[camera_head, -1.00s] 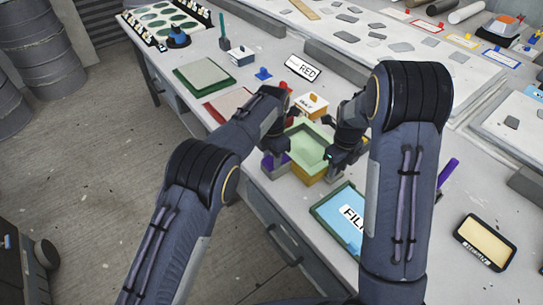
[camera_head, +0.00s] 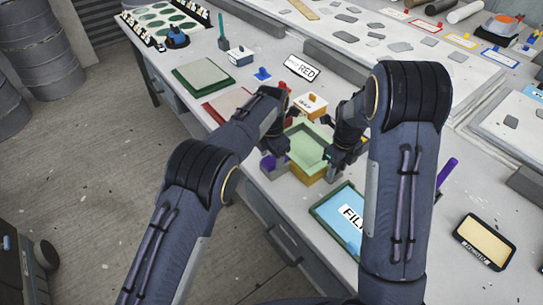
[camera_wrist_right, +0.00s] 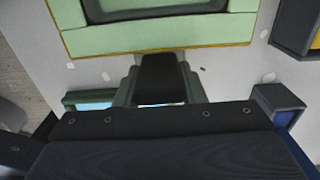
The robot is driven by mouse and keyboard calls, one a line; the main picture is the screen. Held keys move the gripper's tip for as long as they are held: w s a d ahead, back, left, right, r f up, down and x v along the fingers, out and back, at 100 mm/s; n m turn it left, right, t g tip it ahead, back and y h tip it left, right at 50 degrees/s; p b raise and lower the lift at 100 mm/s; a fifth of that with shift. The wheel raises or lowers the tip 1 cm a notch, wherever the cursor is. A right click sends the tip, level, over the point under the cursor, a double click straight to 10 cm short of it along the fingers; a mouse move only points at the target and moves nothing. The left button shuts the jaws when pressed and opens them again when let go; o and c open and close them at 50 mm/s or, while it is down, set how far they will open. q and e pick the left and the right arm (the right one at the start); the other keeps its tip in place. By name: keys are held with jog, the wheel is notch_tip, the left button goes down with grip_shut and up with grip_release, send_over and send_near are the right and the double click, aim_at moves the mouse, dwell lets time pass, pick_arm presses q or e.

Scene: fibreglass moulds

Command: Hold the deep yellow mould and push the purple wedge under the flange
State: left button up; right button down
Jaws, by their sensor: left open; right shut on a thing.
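The deep mould stands on the table with a pale green top and flange (camera_head: 312,138) and a yellow side below it. Its green flange also fills the top of the right wrist view (camera_wrist_right: 160,38). My right gripper (camera_head: 334,158) is shut on the mould's near right edge; its dark finger (camera_wrist_right: 160,78) meets the flange edge in the right wrist view. The purple wedge (camera_head: 282,162) is at the mould's left side, partly hidden. My left gripper (camera_head: 277,142) is open, right above and beside the wedge. I cannot tell whether the wedge touches the flange.
A black yellow-faced tray (camera_head: 484,242) lies at the right.

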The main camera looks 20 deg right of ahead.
pick_arm(q)
notch_tip(320, 180, up, 12)
dwell(0.5)
dwell(0.4)
pick_arm(e)
jog(key=c, duration=0.8)
grip_release()
jog(key=shift+c, duration=0.2)
